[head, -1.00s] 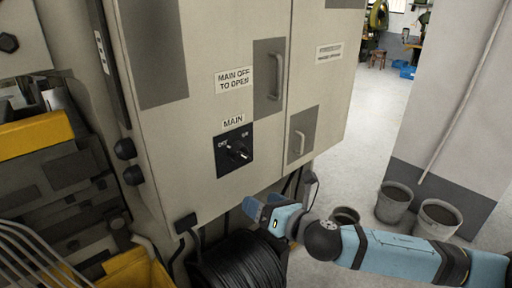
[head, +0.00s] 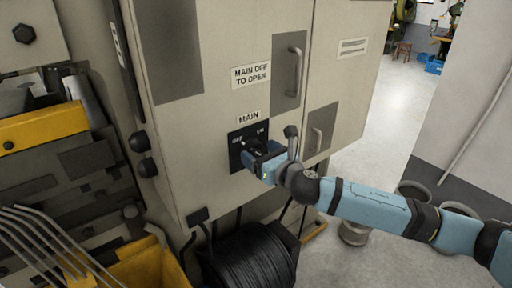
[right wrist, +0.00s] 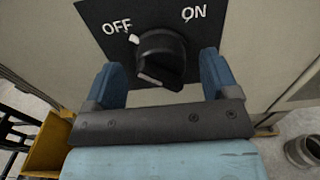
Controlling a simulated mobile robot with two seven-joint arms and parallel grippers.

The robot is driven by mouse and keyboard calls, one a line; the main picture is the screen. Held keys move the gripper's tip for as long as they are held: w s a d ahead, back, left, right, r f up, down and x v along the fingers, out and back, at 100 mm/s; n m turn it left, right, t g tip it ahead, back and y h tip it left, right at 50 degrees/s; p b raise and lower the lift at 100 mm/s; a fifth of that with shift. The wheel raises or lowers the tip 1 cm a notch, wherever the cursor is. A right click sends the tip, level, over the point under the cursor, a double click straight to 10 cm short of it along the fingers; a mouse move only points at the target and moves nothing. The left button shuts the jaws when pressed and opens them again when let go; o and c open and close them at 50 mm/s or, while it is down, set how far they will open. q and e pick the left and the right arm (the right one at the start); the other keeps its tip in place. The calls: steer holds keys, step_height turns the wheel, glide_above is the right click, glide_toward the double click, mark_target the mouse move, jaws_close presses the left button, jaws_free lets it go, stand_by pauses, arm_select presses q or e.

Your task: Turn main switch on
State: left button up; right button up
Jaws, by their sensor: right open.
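The main switch is a black rotary knob (right wrist: 162,55) on a black plate (right wrist: 105,18) marked OFF at left and ON at right. A white mark on the knob's upper left lies towards OFF. In the head view the switch plate (head: 234,155) is on the cabinet front under the MAIN label, and my gripper partly hides it. My right gripper (head: 258,152) is open in front of the switch. In the right wrist view its blue fingers (right wrist: 162,65) stand on either side of the knob, with a visible gap on each side. My left gripper is not in view.
The grey cabinet (head: 215,115) has door handles (head: 294,72) above and right of the switch. A black cable coil (head: 250,262) lies below. Yellow bins (head: 150,262) stand at lower left. Buckets (head: 413,190) stand on the floor at right, where the floor is mostly free.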

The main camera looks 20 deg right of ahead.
steer(key=shift+x, duration=1.1)
steer(key=c, duration=0.8)
steer(key=shift+c, duration=0.2)
